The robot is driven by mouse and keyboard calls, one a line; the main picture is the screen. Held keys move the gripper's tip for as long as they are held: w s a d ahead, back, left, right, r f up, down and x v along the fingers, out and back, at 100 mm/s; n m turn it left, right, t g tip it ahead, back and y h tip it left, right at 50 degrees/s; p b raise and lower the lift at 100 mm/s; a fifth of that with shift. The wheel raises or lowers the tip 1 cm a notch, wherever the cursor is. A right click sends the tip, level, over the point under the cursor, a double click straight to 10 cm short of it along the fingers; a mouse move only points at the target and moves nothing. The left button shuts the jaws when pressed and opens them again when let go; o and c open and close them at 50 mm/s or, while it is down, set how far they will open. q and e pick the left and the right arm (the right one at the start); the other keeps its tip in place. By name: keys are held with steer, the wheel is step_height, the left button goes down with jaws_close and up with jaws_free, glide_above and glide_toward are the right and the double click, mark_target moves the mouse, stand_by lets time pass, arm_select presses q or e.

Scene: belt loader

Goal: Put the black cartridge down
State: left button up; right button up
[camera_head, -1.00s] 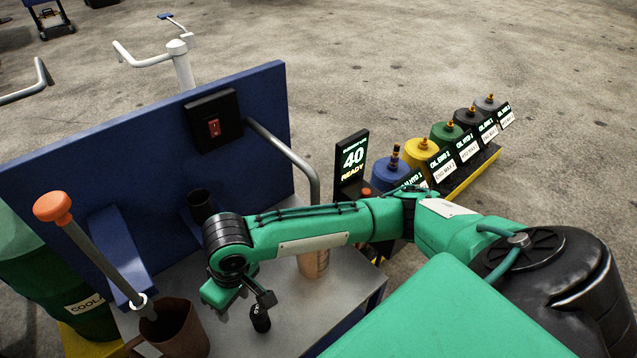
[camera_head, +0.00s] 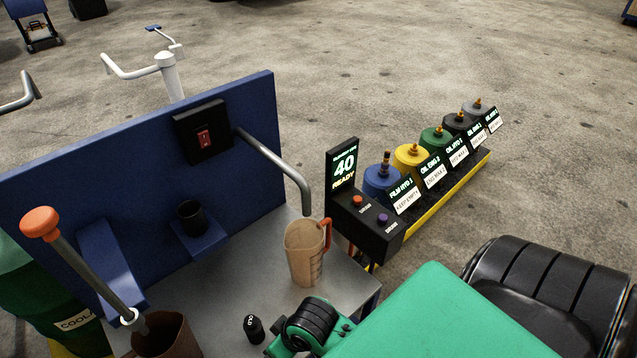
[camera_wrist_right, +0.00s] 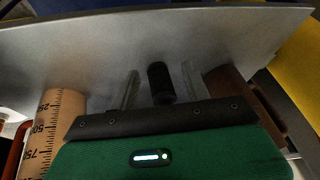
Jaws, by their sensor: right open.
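The black cartridge (camera_head: 254,328) stands upright on the grey bench top (camera_head: 215,290), with small pale marking on its end. It also shows in the right wrist view (camera_wrist_right: 160,84), lined up between the two fingers. My right gripper (camera_wrist_right: 160,72) is open, its pale fingers apart, with clear gaps to the cartridge on both sides. In the head view my right wrist is just right of the cartridge and the fingers are hidden. My left gripper is not in view.
A measuring jug (camera_head: 303,255) stands right of the cartridge under a bent pipe. A brown container (camera_head: 168,338) is at the left. A black cup (camera_head: 192,217) sits in a blue holder (camera_head: 205,243) on the blue panel. A control box (camera_head: 366,224) stands at the right edge.

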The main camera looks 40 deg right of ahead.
steer(key=s+d+f+h, duration=0.1)
steer(key=s+d+f, duration=0.2)
steer(key=s+d, duration=0.2)
steer(key=shift+s+d+f+h, duration=0.2)
steer(key=shift+s+d+h, duration=0.15)
steer(key=shift+d, duration=0.2)
